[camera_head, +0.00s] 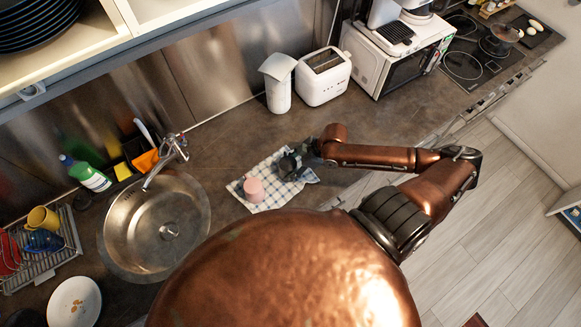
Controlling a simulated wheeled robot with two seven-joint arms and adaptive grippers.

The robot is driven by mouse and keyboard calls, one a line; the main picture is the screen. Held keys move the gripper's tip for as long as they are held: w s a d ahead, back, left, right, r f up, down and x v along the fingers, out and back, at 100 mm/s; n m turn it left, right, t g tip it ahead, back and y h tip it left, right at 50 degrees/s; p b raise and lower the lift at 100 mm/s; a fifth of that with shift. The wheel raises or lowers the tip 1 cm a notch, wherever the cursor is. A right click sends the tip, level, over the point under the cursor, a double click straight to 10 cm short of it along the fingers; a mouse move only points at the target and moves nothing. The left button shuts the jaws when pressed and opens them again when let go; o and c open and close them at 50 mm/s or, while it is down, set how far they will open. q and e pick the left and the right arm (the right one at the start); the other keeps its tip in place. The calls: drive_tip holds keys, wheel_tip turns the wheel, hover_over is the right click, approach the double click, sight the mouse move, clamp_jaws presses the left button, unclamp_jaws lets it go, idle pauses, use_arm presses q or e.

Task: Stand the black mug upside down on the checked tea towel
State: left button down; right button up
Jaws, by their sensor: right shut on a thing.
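The blue-and-white checked tea towel (276,196) lies on the counter to the right of the sink. A pink cup (253,189) stands on its left part. My right gripper (294,162) is over the towel's right, back part and is shut on the black mug (287,167). The mug is dark against the dark gripper, so which way its opening faces is unclear. Whether it touches the towel is also hard to tell. My left gripper is out of view.
A round steel sink (150,250) with a tap (172,150) is on the left. A white canister (278,85), toaster (323,76) and microwave (385,60) line the back. Counter between them and the towel is clear.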

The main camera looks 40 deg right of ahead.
drive_tip(key=shift+f, duration=0.15)
drive_tip(key=shift+s+f, duration=0.2)
drive_tip(key=shift+f, duration=0.05)
drive_tip(key=shift+c, duration=0.7)
drive_tip(key=shift+s+f, duration=0.2)
drive_tip(key=shift+f, duration=0.25)
clamp_jaws()
drive_tip(key=o, duration=1.1)
unclamp_jaws()
drive_tip(key=o, duration=0.4)
drive_tip(key=shift+w+d, duration=0.1)
drive_tip(key=shift+w, duration=0.15)
drive_tip(key=shift+r, duration=0.15)
